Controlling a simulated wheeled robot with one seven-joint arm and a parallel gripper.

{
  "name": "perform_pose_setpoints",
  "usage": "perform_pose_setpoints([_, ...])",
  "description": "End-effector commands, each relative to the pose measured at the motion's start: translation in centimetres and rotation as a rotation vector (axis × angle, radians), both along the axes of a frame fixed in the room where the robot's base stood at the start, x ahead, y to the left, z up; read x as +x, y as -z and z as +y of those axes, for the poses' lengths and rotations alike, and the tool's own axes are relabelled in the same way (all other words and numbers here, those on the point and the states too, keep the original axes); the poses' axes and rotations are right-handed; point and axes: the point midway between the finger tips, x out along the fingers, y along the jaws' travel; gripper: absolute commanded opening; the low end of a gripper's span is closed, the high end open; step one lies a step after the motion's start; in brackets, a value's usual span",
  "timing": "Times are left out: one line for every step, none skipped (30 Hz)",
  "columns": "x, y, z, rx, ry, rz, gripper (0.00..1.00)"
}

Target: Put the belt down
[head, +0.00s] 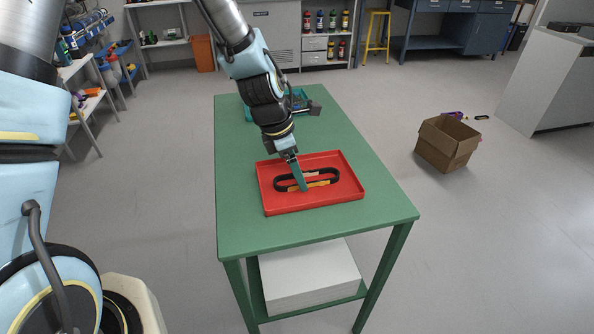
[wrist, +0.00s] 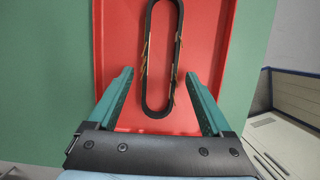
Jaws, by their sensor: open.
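A black belt (head: 280,185) forms a long oval loop inside the red tray (head: 313,203) on the green table. My gripper (head: 302,187) is at the tray, over the belt in the head view. In the wrist view my gripper (wrist: 160,88) is open, with its two teal fingers spread wide on either side of the near end of the belt. Neither finger appears to touch the belt. The exact height of the fingertips cannot be told.
The green table (head: 370,207) has free room around the tray. A teal bin with dark items (head: 297,103) stands at its far end, behind my arm. A white block (head: 310,275) lies on the lower shelf. An open cardboard box (head: 446,145) stands on the floor to the right.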

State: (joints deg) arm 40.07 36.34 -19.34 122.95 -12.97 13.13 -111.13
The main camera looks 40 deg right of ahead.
Motion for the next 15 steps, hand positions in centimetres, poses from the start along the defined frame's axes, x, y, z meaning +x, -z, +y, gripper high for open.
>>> perform_pose_setpoints([0.1,-0.5,0.1,-0.001,-0.001,-0.003,0.84])
perform_pose_setpoints([0.2,-0.8,0.2,-0.002,-0.001,-0.003,0.84])
perform_pose_setpoints([0.3,-1.3,0.3,-0.003,-0.001,-0.004,0.84])
perform_pose_setpoints([0.3,-1.8,0.5,-0.003,-0.002,-0.004,0.84])
perform_pose_setpoints([0.4,-2.3,0.6,-0.004,-0.003,-0.004,0.84])
perform_pose_setpoints([0.5,-3.0,0.8,-0.004,-0.003,-0.004,0.84])
perform_pose_setpoints([0.6,-3.6,1.0,-0.005,-0.002,-0.006,0.84])
perform_pose_setpoints([0.7,-4.2,1.2,-0.003,-0.002,-0.006,0.84])
perform_pose_setpoints([0.8,-5.0,1.4,-0.005,-0.003,-0.006,0.84])
perform_pose_setpoints([0.8,-5.6,1.5,-0.004,-0.004,-0.005,0.84])
perform_pose_setpoints([0.8,-6.2,1.7,-0.004,-0.003,-0.005,0.84])
perform_pose_setpoints([1.0,-6.9,1.9,-0.004,-0.002,-0.007,0.84])
perform_pose_setpoints([1.0,-7.5,2.1,-0.003,-0.002,-0.006,0.84])
perform_pose_setpoints([1.1,-8.0,2.2,-0.003,-0.001,-0.006,0.84])
perform_pose_setpoints([1.1,-8.6,2.4,-0.003,-0.001,-0.004,0.84])
